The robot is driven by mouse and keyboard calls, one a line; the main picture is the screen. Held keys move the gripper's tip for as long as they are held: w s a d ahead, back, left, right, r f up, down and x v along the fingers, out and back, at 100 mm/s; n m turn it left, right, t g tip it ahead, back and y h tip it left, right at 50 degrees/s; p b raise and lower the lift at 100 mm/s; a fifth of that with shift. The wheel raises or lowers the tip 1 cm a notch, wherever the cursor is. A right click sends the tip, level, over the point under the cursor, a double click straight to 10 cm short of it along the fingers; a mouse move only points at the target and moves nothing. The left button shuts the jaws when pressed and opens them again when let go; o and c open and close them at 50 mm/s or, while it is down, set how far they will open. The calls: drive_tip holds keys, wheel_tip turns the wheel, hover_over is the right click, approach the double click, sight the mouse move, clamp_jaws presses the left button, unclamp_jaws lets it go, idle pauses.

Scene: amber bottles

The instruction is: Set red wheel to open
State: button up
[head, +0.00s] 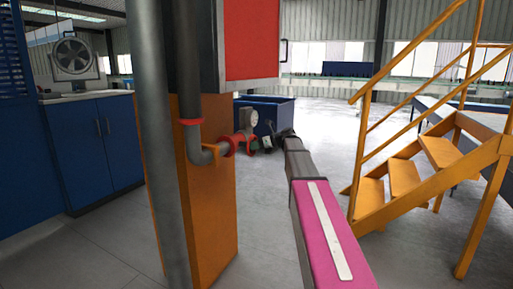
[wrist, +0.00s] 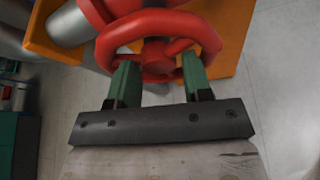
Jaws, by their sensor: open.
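The red wheel (wrist: 158,32) fills the top middle of the wrist view, with its rim, spokes and hub showing. It sits on a red valve body at the end of a grey pipe. My gripper (wrist: 160,66) is open, its two green fingers apart at the wheel's near side, with the hub between them. The finger tips overlap the lower part of the wheel; I cannot tell whether they touch it. In the head view the wheel is small and partly hidden by my wrist, beside the pipe's red flange (head: 229,146).
The grey pipe (head: 204,155) runs along an orange pillar (head: 203,220) under a red panel (head: 251,40). A blue bin (head: 275,107) stands behind my gripper. Orange stairs (head: 435,160) are at right, blue cabinets (head: 90,145) at left. Grey floor between is clear.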

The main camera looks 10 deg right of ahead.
drive_tip(key=c, duration=0.7)
drive_tip(key=shift+o, duration=0.2)
drive_tip(key=shift+s, duration=0.1)
drive_tip(key=n+t, duration=0.3)
drive_tip(key=n, duration=0.2)
drive_tip(key=n+t+h, duration=0.1)
drive_tip(key=n+t, duration=0.2)
drive_tip(key=n, duration=0.3)
drive_tip(key=n+t+h, duration=0.1)
drive_tip(key=n+t, duration=0.2)
drive_tip(key=n, duration=0.3)
drive_tip(key=shift+s+a+f, duration=0.1)
drive_tip(key=shift+f, duration=0.1)
drive_tip(key=shift+n, duration=0.3)
idle(0.4)
